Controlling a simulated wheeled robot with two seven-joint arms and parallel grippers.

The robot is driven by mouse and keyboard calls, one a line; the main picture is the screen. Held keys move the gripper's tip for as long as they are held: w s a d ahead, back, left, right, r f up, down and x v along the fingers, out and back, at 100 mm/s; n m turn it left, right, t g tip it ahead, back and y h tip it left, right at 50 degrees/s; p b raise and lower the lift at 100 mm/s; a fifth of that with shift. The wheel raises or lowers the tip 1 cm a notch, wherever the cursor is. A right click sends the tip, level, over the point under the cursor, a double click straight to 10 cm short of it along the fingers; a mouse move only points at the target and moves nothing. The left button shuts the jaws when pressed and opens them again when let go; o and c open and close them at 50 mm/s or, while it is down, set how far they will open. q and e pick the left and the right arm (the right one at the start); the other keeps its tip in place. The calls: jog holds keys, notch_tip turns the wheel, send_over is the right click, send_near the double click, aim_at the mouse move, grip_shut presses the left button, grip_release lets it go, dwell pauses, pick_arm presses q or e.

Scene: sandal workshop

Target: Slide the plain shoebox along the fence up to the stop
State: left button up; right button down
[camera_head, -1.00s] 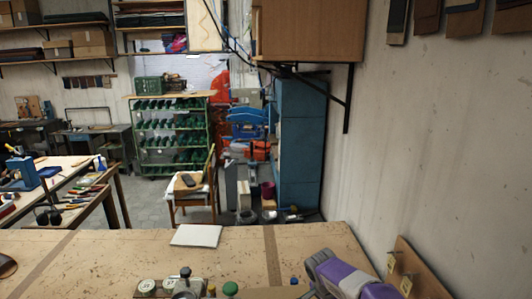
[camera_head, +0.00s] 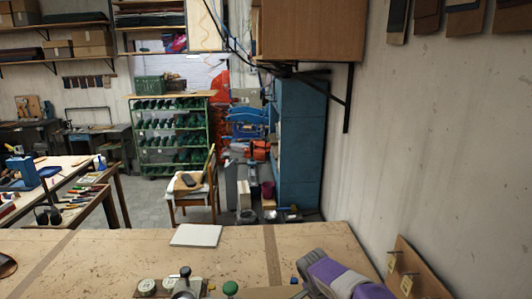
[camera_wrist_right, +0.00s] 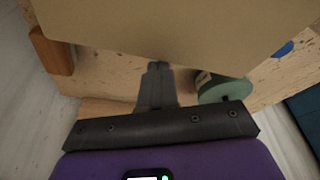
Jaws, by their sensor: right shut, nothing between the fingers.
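In the right wrist view, a plain tan flat-faced body (camera_wrist_right: 190,25), which looks like the shoebox, fills the top of the picture. My right gripper (camera_wrist_right: 157,70) is shut and empty, with its fingertips at the near edge of that body. I cannot tell whether they touch it. An orange-brown wooden block (camera_wrist_right: 52,50) shows at the left; whether it is part of the fence or the stop is unclear. In the head view my purple right wrist (camera_head: 340,278) is at the bottom edge, and its fingertips are not clearly visible. My left gripper is out of view.
A wall (camera_head: 420,150) bounds the right side. The table's middle is largely clear.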

dwell(0.3)
notch_tip(320, 180, up, 8)
jog(key=d+p, duration=0.1)
jog(key=p, duration=0.4)
dwell(0.7)
